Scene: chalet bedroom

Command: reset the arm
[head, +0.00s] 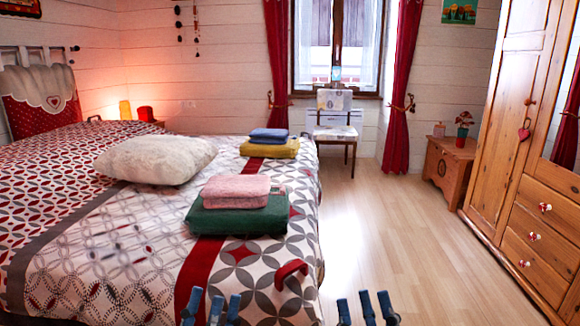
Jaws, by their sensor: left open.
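My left gripper (211,304) shows at the bottom edge of the head view, in front of the bed's near end. Its blue fingertips point up and stand apart, with nothing between them. My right gripper (365,306) is at the bottom edge to the right of it, over the floor just past the bed's corner. Its blue fingertips also stand apart and look empty. Both arms and the gripper bodies are out of the picture below.
The bed (130,262) fills the left. It holds a green towel (238,220), pink towel (236,190), yellow towel (270,149), blue towel (269,135), white pillow (155,159) and red curved handle (291,268). A wardrobe (505,120) stands right. The floor (385,220) between is clear.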

